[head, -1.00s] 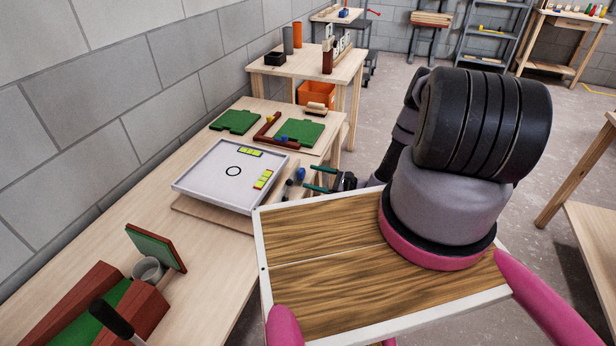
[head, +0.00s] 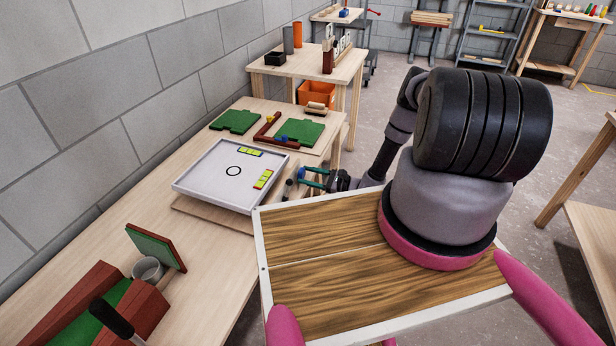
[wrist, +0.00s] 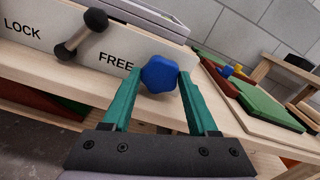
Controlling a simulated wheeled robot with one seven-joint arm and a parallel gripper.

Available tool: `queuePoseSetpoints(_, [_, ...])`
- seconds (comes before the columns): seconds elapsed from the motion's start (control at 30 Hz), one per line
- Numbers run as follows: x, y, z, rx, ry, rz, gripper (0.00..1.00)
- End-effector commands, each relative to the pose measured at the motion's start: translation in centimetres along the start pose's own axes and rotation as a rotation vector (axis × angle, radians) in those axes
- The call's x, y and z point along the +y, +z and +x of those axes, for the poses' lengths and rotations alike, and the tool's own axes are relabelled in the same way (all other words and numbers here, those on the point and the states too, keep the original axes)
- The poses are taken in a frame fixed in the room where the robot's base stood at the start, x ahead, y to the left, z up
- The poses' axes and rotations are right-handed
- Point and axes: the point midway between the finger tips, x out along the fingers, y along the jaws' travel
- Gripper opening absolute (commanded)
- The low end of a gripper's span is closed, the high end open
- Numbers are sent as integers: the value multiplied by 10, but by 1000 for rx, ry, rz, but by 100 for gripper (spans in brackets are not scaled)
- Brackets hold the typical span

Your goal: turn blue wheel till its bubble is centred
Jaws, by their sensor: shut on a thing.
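The blue wheel (wrist: 160,74) sits on the front board of the levelling stand, right of the word FREE. My gripper (wrist: 161,80) is shut on it, with one teal finger on each side. In the head view my gripper (head: 306,179) is at the stand's right side, and little of the wheel shows there. The white tray (head: 200,183) on the stand carries a ring mark and two yellow-green vials, one at the far edge (head: 250,152) and one at the right edge (head: 263,179). The bubbles are too small to place.
A dark-knobbed lever (wrist: 80,36) stands between the words LOCK and FREE, left of the wheel. Green plates (head: 300,131) and a dark red angle piece (head: 268,128) lie behind the tray.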

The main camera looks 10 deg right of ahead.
Motion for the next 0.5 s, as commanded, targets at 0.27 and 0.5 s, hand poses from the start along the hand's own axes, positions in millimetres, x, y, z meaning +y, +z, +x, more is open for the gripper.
queuePoseSetpoints(0.27, [0, 0, -1, 1, 1, 128, 4])
queuePoseSetpoints(0.5, [0, 0, -1, 1, 0, 337, 4])
